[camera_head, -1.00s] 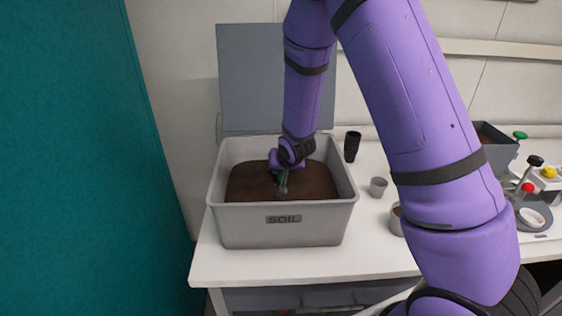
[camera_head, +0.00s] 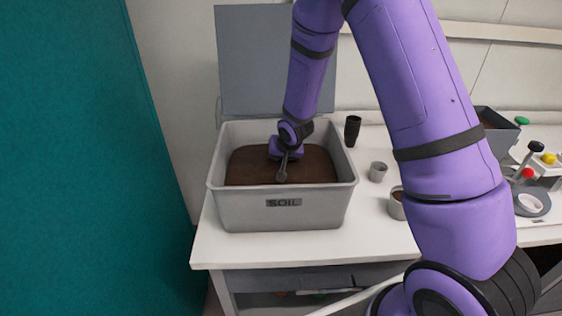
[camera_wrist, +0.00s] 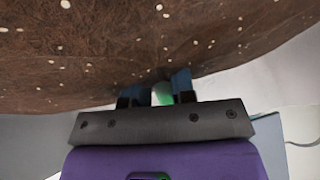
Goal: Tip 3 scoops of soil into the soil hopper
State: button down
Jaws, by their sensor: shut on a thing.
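The grey soil bin (camera_head: 320,215) labelled SOIL stands on the white bench, with brown soil (camera_head: 250,168) inside. My gripper (camera_head: 284,158) is down inside the bin, over the soil. In the wrist view my gripper (camera_wrist: 160,90) is shut on a green handle (camera_wrist: 162,95), seemingly the scoop's. The scoop's bowl and its load cannot be made out. Soil with pale specks (camera_wrist: 100,45) fills the top of the wrist view. A grey open-topped container (camera_head: 503,143) at the right, partly behind my arm, may be the soil hopper.
A raised grey lid (camera_head: 255,60) stands behind the bin. A black cup (camera_head: 352,131), a small grey pot (camera_head: 378,172) and a soil-filled pot (camera_head: 396,205) stand right of it. Coloured-knob equipment (camera_head: 535,172) is at far right. A teal panel (camera_head: 80,150) is at left.

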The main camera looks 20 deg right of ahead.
notch_tip(320, 180, up, 17)
jog(key=g, duration=0.2)
jog(key=shift+w+d+r+y, duration=0.15)
jog(key=shift+w+r+y, duration=0.05)
jog(key=shift+w+y, duration=0.2)
dwell(0.9)
jog(key=shift+s, duration=0.1)
dwell(0.7)
